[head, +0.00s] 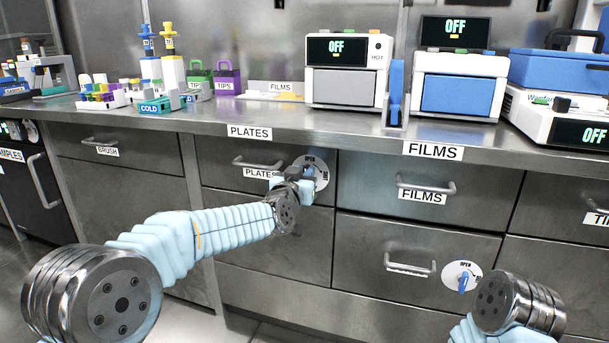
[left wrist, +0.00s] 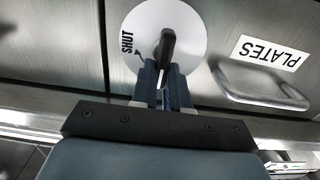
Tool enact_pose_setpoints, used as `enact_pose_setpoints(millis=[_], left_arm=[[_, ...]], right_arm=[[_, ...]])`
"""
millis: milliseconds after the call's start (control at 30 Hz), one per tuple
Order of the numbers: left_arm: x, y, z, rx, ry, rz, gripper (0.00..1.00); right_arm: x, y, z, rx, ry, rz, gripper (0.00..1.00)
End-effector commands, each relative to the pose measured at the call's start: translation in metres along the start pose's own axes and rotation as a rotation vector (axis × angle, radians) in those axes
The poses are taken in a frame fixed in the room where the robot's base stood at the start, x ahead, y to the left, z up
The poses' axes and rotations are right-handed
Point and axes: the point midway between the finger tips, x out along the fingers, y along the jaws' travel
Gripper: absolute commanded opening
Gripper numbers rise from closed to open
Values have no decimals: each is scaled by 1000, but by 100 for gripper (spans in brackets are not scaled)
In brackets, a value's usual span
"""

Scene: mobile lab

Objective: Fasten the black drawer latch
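The black latch (left wrist: 168,45) is a short lever on a round white plate (left wrist: 190,28), beside the handle of the PLATES drawer. In the left wrist view the lever stands nearly upright, and the word SHUT reads on the plate's left side. In the head view the plate (head: 322,172) shows the word OPEN at its top, and my gripper partly hides it. My left gripper (left wrist: 165,72) has its fingers on both sides of the lever's near end, with little or no gap. My right arm shows at the lower right of the head view, but its gripper is out of view.
The PLATES drawer handle (head: 257,163) is just left of the latch. A FILMS drawer (head: 355,185) is to the right. A lower drawer has another plate with a blue latch (head: 463,282). The steel counter (head: 250,118) overhangs the drawers and carries lab devices.

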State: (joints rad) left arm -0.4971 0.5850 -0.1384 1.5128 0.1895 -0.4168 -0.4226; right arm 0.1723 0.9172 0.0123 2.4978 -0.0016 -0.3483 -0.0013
Motion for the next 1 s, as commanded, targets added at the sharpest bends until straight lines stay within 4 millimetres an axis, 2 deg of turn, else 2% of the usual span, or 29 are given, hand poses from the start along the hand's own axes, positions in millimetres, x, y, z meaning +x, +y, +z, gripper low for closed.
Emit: enact_pose_setpoints(millis=[467, 667, 1000], left_arm=[[0, 2, -1, 50, -1, 1, 0], [0, 5, -1, 169, -1, 2, 0], [0, 10, 2, 480, -1, 2, 0]], right_arm=[[-3, -1, 0, 0, 0, 0, 43], [-8, -3, 0, 0, -2, 0, 43], [-14, -5, 1, -1, -4, 0, 43]])
